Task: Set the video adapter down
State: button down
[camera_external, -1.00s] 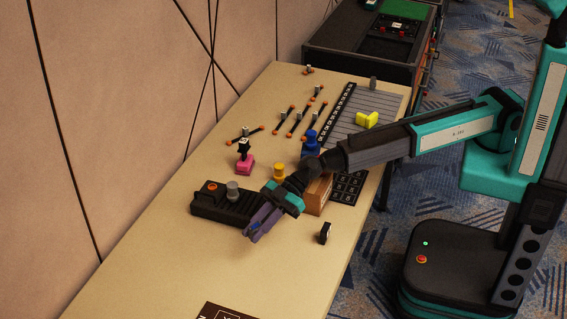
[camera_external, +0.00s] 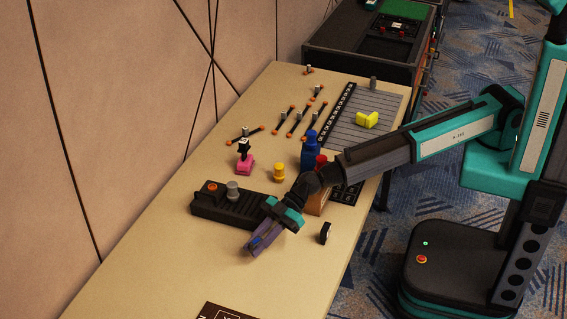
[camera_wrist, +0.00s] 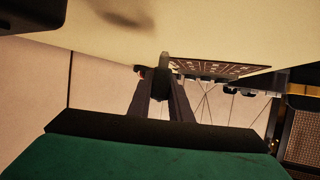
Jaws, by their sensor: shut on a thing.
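My gripper (camera_external: 253,245) is low over the tan table, pointing down and to the left, in front of the dark control box. It is shut on the video adapter (camera_external: 257,240), of which only a small blue part shows between the fingers. In the wrist view the fingers (camera_wrist: 162,88) are close together, with a small dark and grey piece at their tips, seen against the table and wall. I cannot tell whether the adapter touches the table.
A dark control box (camera_external: 216,205) with knobs stands just behind my gripper. A small black piece (camera_external: 325,233) stands to the right. A dark panel (camera_external: 225,312) lies in front; the table (camera_external: 165,265) between is clear.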

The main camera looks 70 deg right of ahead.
jog(key=shift+f, duration=1.55)
jog(key=shift+f, duration=0.2)
jog(key=c, duration=1.6)
grip_release()
jog(key=shift+r, duration=0.25)
jog(key=shift+b+v, duration=0.7)
jog(key=shift+v, duration=1.8)
jog(key=shift+r+b, duration=0.55)
jog(key=shift+r, duration=2.95)
jog(key=shift+f, duration=0.15)
